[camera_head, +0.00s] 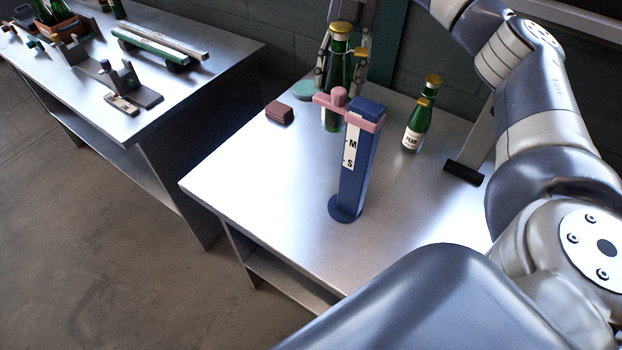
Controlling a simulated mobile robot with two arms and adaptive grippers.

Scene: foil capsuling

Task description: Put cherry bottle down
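A tall green bottle (340,62) with a gold top is at the back of the near table. I take it for the cherry bottle, but its label is mostly hidden. My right gripper (341,66) has its fingers on both sides of the bottle's upper part and appears shut on it. The bottle is upright. Its lower part is behind a blue post gauge (354,175) with a pink slider, so I cannot tell whether it touches the table. My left gripper is out of view.
A second green bottle (415,126), its label seeming to read PEAR, stands right of the gauge on the metal table (270,190). A brown block (279,112) and green disc (303,90) lie left. The table's front left is clear.

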